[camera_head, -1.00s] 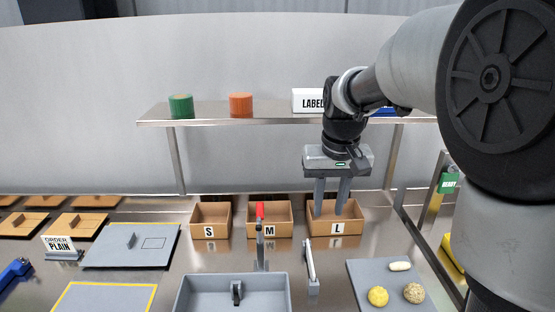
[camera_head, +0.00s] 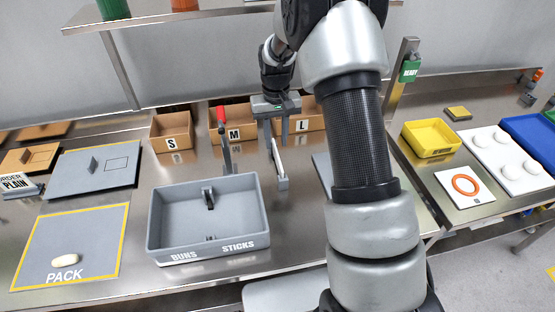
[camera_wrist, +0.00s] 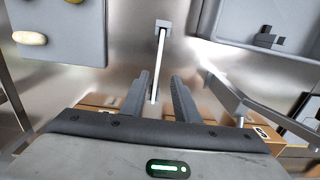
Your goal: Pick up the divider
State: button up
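The divider (camera_head: 277,158) looks like a thin, pale upright plate in a small grey stand (camera_head: 282,184), between the bins and the grey tray. In the wrist view the divider (camera_wrist: 158,62) is a narrow white strip seen from above. My gripper (camera_head: 276,142) is open above the stand, pointing down. In the wrist view the gripper's two fingers (camera_wrist: 162,76) lie on either side of the strip's line, with a gap visible on each side. I cannot tell how far down they reach along the plate.
A red-handled lever (camera_head: 223,135) stands close left of my gripper. The grey tray (camera_head: 160,218) marked BUNS and STICKS is in front. Cardboard bins S (camera_head: 171,128), M and L stand behind. A grey board with dough pieces (camera_wrist: 75,45) lies beside the divider. The PACK mat (camera_head: 50,235) holds a pale roll.

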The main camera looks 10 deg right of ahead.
aim_at(278, 160)
jog(key=f, duration=0.7)
jog(key=shift+w+d+f+p, duration=0.15)
jog(key=shift+d+p, duration=0.1)
jog(key=shift+p, duration=0.15)
jog(key=shift+c, duration=0.3)
grip_shut()
